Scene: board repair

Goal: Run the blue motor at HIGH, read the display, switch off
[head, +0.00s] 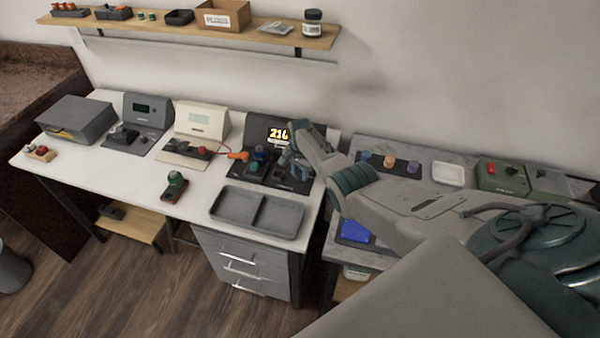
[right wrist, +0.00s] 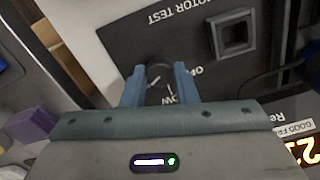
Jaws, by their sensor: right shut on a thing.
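The dark motor test station (head: 284,126) stands at the right end of the white desk. Its display (head: 278,134) is lit with orange digits that look like 210 or 216; the last digit is unclear. A small motor-like part with a bluish top (head: 258,157) is on the station; its details are too small to tell. My right gripper (head: 300,168) is at the station's right side. In the right wrist view its blue fingers are shut on a dark round knob (right wrist: 158,76), beside OFF and LOW lettering on the MOTOR TEST panel (right wrist: 120,38). My left gripper is not in view.
A grey two-part tray (head: 258,211) lies in front of the station. A green-topped part (head: 175,186) stands left of it. A side table on the right holds a white dish (head: 448,174).

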